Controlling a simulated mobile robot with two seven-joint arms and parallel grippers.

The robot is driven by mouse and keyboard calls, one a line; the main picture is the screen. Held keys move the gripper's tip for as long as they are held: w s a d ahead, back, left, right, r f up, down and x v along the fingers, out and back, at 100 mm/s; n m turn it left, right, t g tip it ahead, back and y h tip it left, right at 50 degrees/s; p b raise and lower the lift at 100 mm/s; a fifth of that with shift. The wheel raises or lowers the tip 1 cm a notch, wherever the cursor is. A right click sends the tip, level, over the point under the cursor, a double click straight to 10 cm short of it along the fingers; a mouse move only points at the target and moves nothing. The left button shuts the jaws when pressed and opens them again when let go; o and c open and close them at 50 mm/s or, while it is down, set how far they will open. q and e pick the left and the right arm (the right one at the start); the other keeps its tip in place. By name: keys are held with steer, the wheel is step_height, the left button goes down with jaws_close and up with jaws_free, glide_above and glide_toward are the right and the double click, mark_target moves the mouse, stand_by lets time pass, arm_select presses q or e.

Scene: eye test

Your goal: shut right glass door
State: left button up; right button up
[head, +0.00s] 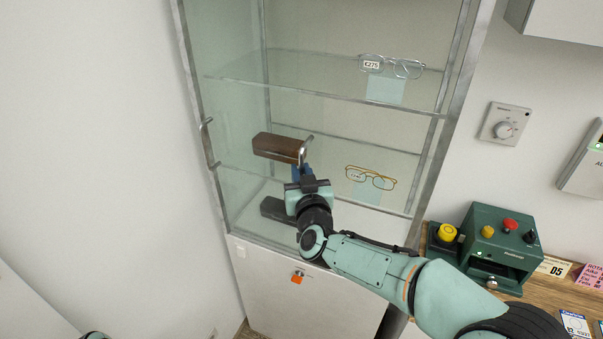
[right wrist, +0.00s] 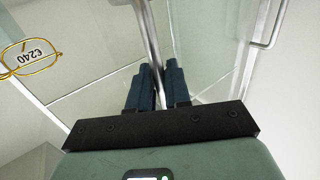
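The glass cabinet (head: 443,150) fills the middle of the head view. Its clear panes make the right door's outline and opening angle hard to tell. A metal bar handle (head: 308,146) stands near the cabinet's middle; it also shows in the right wrist view (right wrist: 149,38). My right gripper (head: 301,170) is at this handle. In the right wrist view its two dark blue fingers (right wrist: 158,85) lie close on either side of the bar, with no clear gap. Another metal handle (head: 206,143) is at the left edge. My left gripper is out of view.
Silver glasses (head: 392,66), gold glasses (head: 371,178) and a brown case (head: 277,148) show in the cabinet. A dark case (head: 277,211) lies lower. A white lower front (head: 300,308) has an orange tag. A green control box (head: 499,247) stands on the wooden counter (head: 547,287) at right.

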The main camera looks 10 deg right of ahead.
jaws_close()
steer(key=shift+s+d, duration=0.1)
steer(key=shift+d, duration=0.15)
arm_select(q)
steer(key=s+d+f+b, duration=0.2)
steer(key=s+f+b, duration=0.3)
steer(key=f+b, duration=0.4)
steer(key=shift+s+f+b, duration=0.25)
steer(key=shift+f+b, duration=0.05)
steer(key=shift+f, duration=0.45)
arm_select(e)
steer(key=s+d, duration=0.6)
steer(key=d, duration=0.3)
steer(key=s+d, duration=0.7)
steer(key=d, duration=0.3)
steer(key=shift+d, duration=0.2)
steer(key=shift+o, duration=1.8)
jaws_free()
steer(key=shift+s+d, duration=0.1)
